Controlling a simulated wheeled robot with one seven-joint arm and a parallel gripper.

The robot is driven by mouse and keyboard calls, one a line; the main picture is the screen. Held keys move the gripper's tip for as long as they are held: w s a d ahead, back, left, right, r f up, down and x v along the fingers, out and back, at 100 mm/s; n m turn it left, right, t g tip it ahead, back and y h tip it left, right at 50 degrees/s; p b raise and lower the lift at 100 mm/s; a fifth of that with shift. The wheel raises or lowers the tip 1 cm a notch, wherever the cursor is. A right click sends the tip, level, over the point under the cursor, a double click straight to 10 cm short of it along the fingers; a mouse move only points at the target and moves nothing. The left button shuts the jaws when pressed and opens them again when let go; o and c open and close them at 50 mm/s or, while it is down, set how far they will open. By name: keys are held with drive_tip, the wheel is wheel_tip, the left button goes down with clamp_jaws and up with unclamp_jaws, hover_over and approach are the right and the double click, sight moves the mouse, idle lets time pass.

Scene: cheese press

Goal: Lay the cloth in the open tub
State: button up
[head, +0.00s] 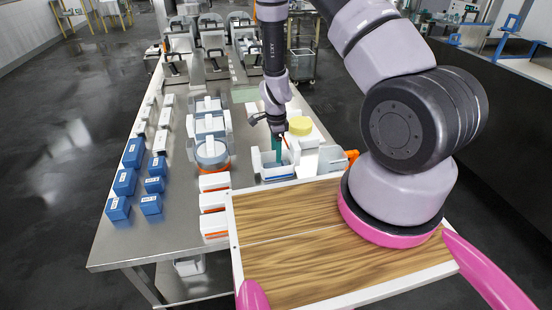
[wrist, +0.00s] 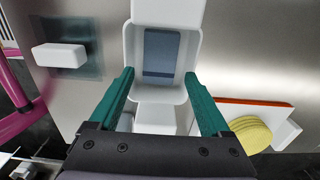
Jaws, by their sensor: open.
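The open white tub (head: 262,160) stands on the metal table, just beyond the wooden board. In the wrist view the tub (wrist: 195,62) is straight ahead of my gripper. A flat blue-grey cloth (wrist: 161,55) lies inside on the tub's floor, and it shows as a blue patch in the head view (head: 278,172). My gripper (wrist: 160,82) is open, with its teal fingers apart and nothing between them. In the head view my gripper (head: 278,150) is over the tub and hides part of it. I cannot tell whether the fingers touch the tub.
A yellow round (head: 300,125) sits right of and behind the tub. A press-like white unit (head: 211,152) and white boxes (head: 214,201) stand to the left. Several blue boxes (head: 125,182) line the table's left side. A wooden board (head: 290,250) is in front.

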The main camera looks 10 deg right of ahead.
wheel_tip(320, 180, up, 9)
drive_tip(key=shift+f, duration=0.15)
wheel_tip(320, 180, up, 16)
drive_tip(key=n+t+y, duration=0.2)
drive_tip(key=n, duration=0.1)
hover_over(276, 166)
drive_tip(key=s+d+r+n+t, duration=0.1)
drive_tip(key=s+r+n, duration=0.25)
drive_tip(key=r, duration=0.85)
drive_tip(key=s+d+r+n+t, duration=0.2)
drive_tip(key=s+r+n, duration=0.1)
drive_tip(key=s+r, duration=0.5)
drive_tip(key=s+d+r+n+t, duration=0.2)
drive_tip(key=s+r+n, duration=0.2)
drive_tip(key=s+r, duration=0.3)
drive_tip(key=s, duration=0.2)
drive_tip(key=shift+s+d+r, duration=0.35)
drive_tip(key=shift+s+d, duration=0.05)
